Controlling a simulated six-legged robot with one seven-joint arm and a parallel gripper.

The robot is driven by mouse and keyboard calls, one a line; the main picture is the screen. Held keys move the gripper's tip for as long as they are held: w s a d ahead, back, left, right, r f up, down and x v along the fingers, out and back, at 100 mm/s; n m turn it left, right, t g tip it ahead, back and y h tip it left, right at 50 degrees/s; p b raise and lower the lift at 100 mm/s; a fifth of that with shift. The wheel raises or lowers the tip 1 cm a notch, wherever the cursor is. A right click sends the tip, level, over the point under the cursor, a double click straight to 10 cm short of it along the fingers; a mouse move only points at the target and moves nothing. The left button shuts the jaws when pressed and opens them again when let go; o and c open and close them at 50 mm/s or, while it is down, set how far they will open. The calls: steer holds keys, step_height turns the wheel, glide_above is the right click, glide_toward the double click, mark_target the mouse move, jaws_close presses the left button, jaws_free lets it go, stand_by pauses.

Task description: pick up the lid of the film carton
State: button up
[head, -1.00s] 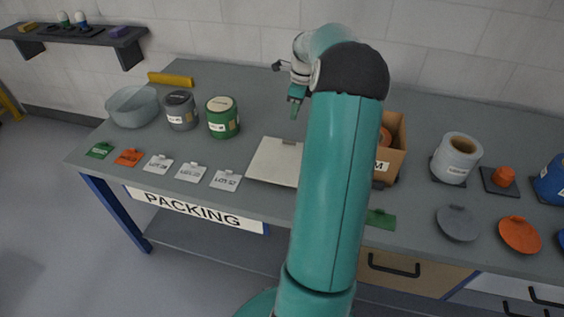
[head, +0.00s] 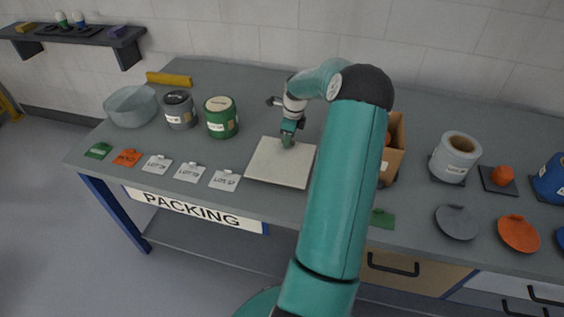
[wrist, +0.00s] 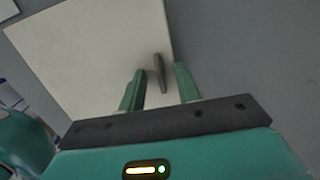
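The lid (head: 280,169) is a flat cream square lying on the grey table, left of the film carton (head: 393,150). In the wrist view the lid (wrist: 85,45) fills the upper left, with a small dark grey handle (wrist: 159,72) near its edge. My gripper (head: 287,143) is at the lid's far edge. In the wrist view my gripper (wrist: 158,84) is open, with the handle between its two green fingers and apart from both. The carton is brown, open at the top and partly hidden by my arm; something orange shows inside.
Grey (head: 180,110) and green (head: 221,117) cans and a clear bowl (head: 131,106) stand left. Several label cards (head: 188,172) line the front edge. A white roller container (head: 455,157) and flat grey (head: 457,222) and orange (head: 518,233) discs lie right. The table behind my gripper is clear.

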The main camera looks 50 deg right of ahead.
jaws_close()
steer(key=shift+r, duration=0.15)
